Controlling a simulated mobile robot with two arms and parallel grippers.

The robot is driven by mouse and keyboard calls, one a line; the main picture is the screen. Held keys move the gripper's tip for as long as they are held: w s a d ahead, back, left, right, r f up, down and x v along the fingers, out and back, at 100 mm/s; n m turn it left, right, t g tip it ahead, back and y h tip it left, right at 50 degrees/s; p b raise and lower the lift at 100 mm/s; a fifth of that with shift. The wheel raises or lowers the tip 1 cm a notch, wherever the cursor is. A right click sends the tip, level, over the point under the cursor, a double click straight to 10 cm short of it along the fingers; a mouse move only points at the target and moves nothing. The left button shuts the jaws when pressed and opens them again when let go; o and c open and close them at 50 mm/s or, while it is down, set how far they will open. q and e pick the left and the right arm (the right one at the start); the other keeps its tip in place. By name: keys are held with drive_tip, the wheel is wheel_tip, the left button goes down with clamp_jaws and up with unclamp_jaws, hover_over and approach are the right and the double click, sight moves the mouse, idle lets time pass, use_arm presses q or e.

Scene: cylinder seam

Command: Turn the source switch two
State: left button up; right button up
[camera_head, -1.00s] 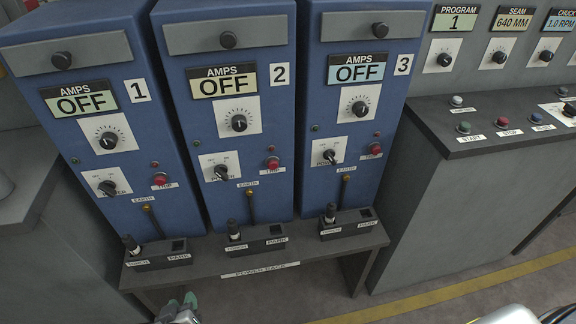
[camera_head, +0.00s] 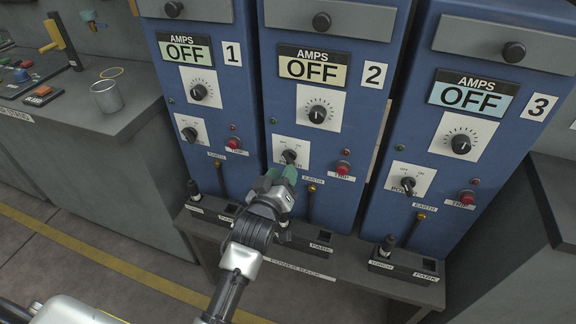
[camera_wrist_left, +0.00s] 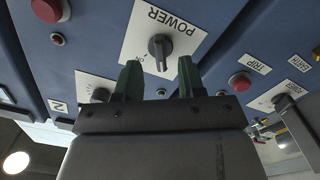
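Source two is the middle blue cabinet (camera_head: 325,100), with a 2 plate and an AMPS display reading OFF. Its black POWER switch (camera_head: 289,157) sits low on a white plate. My left gripper (camera_head: 283,178) is just in front of and below that switch, its green-tipped fingers hiding part of the plate. In the left wrist view the POWER knob (camera_wrist_left: 160,47) shows upside down, just ahead of the gap between the two spread fingers (camera_wrist_left: 158,68). The gripper is open, with nothing between the fingers. I cannot tell whether they touch the knob. My right gripper is not in view.
Source one's cabinet (camera_head: 190,85) and source three's cabinet (camera_head: 480,110) flank it, both reading OFF. The red TRIP button (camera_head: 343,168) and the EARTH lever (camera_head: 311,203) are close right of the gripper. The power rack (camera_head: 340,270) is below. A metal cup (camera_head: 107,96) stands on the left bench.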

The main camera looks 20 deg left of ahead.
sight(288, 159)
use_arm(q)
drive_tip(key=w, duration=0.3)
drive_tip(key=shift+w, duration=0.2)
clamp_jaws()
